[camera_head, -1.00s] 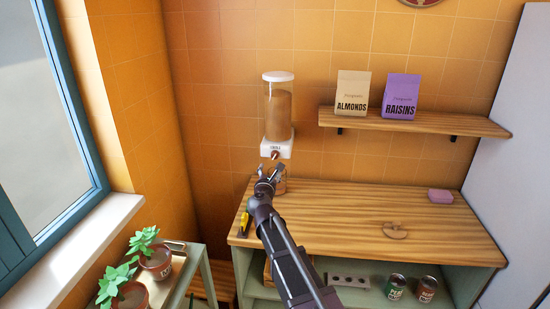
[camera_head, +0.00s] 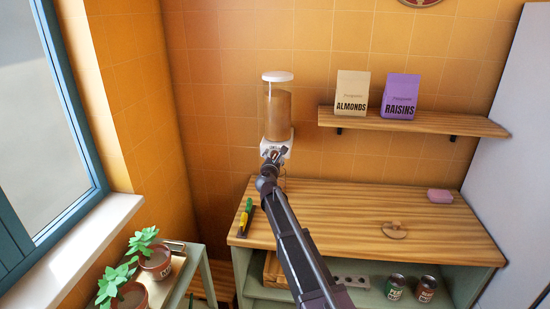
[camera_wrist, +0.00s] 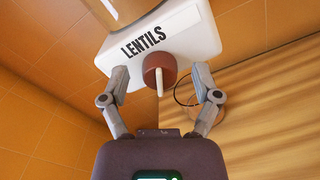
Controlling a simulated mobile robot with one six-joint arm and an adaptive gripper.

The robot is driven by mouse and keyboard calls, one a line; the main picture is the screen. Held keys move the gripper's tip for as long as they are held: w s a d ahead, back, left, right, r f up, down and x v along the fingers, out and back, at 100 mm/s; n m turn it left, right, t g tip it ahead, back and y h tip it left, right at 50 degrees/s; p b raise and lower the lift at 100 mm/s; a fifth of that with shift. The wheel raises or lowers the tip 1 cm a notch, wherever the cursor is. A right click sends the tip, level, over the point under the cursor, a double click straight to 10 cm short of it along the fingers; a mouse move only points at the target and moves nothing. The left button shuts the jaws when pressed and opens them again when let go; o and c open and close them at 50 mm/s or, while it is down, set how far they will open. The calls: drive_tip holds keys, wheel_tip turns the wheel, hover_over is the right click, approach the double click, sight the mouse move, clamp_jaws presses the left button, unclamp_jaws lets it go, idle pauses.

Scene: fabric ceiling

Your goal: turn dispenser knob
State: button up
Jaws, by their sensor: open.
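The dispenser (camera_head: 278,108) is mounted on the tiled wall, a clear cylinder of brown contents with a white lid and white base. In the wrist view its base (camera_wrist: 190,32) reads LENTILS. The reddish-brown knob (camera_wrist: 159,70) with a pale handle sticks out of the base below the label. My gripper (camera_wrist: 161,80) is open, one finger on each side of the knob, with visible gaps; I cannot tell exact depth. In the head view my gripper (camera_head: 274,155) is in front of the base and hides the knob.
A shelf (camera_head: 430,123) at right holds almonds (camera_head: 352,92) and raisins (camera_head: 401,96) bags. Potted plants (camera_head: 155,262) stand at left.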

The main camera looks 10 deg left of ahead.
clamp_jaws()
idle(0.4)
drive_tip(key=shift+m, duration=2.8)
unclamp_jaws()
drive_tip(key=shift+w+d, duration=0.1)
drive_tip(key=shift+s, duration=0.2)
